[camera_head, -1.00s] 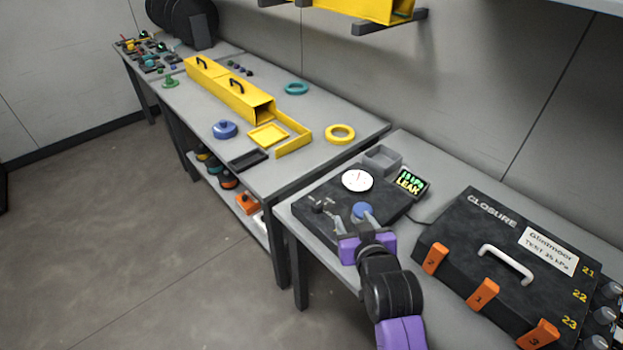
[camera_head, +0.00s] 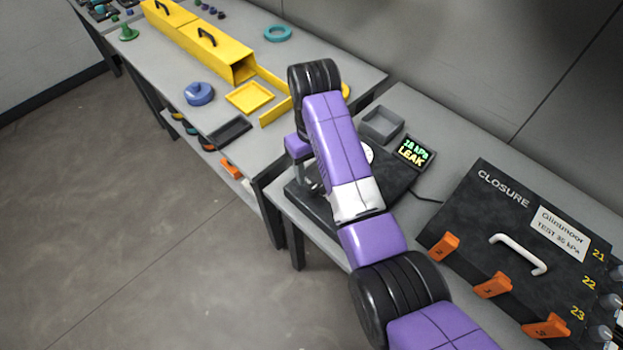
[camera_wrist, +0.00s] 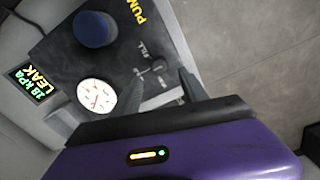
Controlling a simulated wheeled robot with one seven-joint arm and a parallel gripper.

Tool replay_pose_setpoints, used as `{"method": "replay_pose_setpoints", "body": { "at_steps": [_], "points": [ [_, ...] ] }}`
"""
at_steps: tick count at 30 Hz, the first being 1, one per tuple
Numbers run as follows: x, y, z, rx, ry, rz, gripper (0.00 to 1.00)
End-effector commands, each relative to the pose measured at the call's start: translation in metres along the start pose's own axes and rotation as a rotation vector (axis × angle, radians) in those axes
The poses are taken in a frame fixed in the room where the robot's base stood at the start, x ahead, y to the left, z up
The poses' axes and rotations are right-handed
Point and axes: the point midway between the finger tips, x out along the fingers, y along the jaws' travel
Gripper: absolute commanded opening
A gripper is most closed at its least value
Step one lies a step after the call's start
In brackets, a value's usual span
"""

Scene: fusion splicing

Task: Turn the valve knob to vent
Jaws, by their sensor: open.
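The black test unit (camera_wrist: 65,40) lies on the near bench; in the head view my arm covers much of it (camera_head: 401,175). In the wrist view a small dark valve knob (camera_wrist: 157,66) sits near the "FILL" lettering, with other small lettering beside it. My gripper (camera_wrist: 161,76) is open, one finger on each side of the valve knob; contact cannot be told. In the head view my gripper (camera_head: 309,182) points down over the unit's left part. The round blue pump knob (camera_wrist: 94,29) and white dial gauge (camera_wrist: 97,97) are left of the fingers.
A display (camera_wrist: 31,83) reads 18 kPa LEAK. A grey open tray (camera_head: 381,124) stands behind the unit. The black closure case (camera_head: 500,225) with orange latches is at right. Yellow duct parts (camera_head: 210,45) lie on the far bench.

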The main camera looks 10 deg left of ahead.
Motion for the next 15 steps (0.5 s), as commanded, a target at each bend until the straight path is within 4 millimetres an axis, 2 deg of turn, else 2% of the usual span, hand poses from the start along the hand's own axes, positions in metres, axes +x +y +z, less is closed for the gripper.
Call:
{"method": "replay_pose_setpoints", "body": {
  "at_steps": [9, 15],
  "points": [
    [0.047, 0.0, 0.001, 0.0, 0.0, 0.0, 0.52],
    [0.067, 0.0, 0.0, 0.0, 0.003, 0.0, 0.52]
  ]
}}
